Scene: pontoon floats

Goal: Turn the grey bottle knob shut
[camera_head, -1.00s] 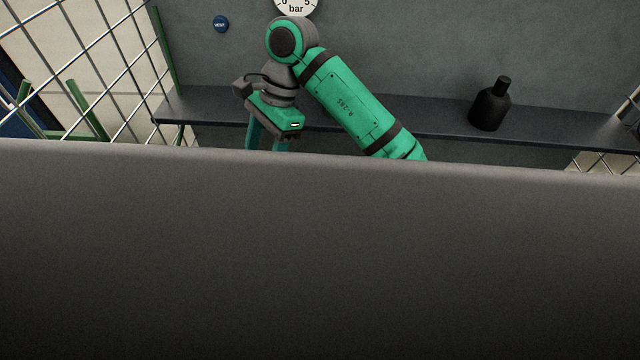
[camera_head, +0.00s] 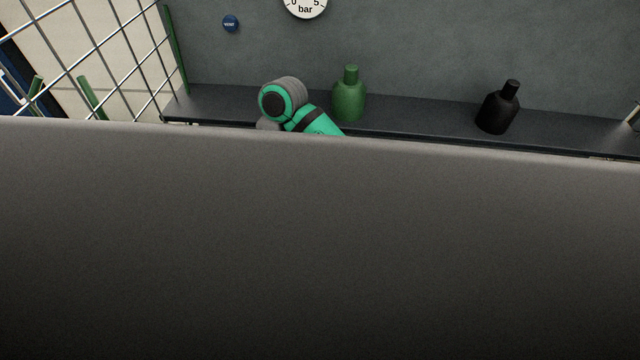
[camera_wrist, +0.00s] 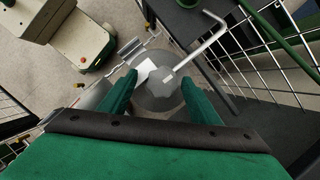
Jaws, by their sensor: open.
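In the wrist view, my gripper (camera_wrist: 160,77) is open, its two green fingers apart and pointing away from the camera. Past and between the fingertips is a round grey body (camera_wrist: 160,98), seen from above, which looks like the grey bottle. A pale flat patch shows on its upper left. A bent metal rod (camera_wrist: 200,48) runs from near its middle to the upper right. I cannot make out the knob clearly or tell its setting. Whether the fingers touch the grey body is unclear. In the head view, my gripper and the grey bottle are hidden.
A dark shelf (camera_head: 425,133) carries a green bottle (camera_head: 349,97) and a black bottle (camera_head: 498,108). A gauge marked bar and a blue VENT disc (camera_head: 231,24) are on the wall. Wire mesh (camera_head: 120,50) stands at left; more mesh (camera_wrist: 262,75) is close at the gripper's right.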

